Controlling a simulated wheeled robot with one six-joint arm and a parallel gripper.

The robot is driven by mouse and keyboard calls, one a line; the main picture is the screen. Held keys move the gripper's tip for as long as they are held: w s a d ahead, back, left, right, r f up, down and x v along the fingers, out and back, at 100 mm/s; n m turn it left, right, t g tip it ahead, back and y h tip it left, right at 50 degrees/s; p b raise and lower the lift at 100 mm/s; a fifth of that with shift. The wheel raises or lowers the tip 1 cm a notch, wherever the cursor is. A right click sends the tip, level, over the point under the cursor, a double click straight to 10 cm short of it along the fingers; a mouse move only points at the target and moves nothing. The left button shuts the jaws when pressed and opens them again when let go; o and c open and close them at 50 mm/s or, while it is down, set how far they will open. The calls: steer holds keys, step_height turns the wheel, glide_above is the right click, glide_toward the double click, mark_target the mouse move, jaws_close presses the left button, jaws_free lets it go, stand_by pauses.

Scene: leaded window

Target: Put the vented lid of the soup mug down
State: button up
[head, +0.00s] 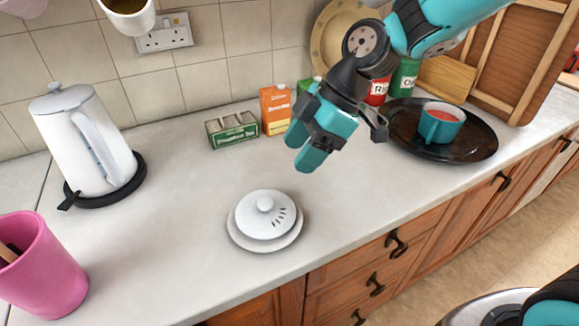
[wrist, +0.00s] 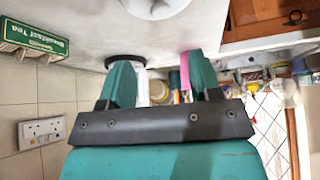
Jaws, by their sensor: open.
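The white vented lid (head: 265,221) with a round knob and dark slots lies knob up on a white saucer (head: 287,241) on the counter. Part of a white round piece, likely the lid or saucer, shows at the top edge of the wrist view (wrist: 155,6). My gripper (head: 303,149) is open and empty, above and to the right of the lid, apart from it. Its two teal fingers stand apart in the wrist view (wrist: 157,66). The teal mug (head: 437,126) with red soup stands uncovered on a dark round tray (head: 480,150).
A white kettle (head: 82,140) stands on its black base at left, with a pink pot (head: 42,270) in front. A green tea box (head: 232,130) and an orange carton (head: 275,109) stand by the wall. The counter around the saucer is clear.

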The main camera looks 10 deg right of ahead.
steer(key=s+d+r+m+h, duration=0.1)
steer(key=s+d+r+m, duration=0.1)
steer(key=s+m, duration=0.4)
steer(key=s+d+r+m+h, duration=0.1)
steer(key=s+m, duration=0.4)
steer(key=s, duration=0.6)
steer(key=shift+d+r+m, duration=0.4)
steer(key=shift+d+r, duration=0.45)
steer(key=shift+d, duration=0.2)
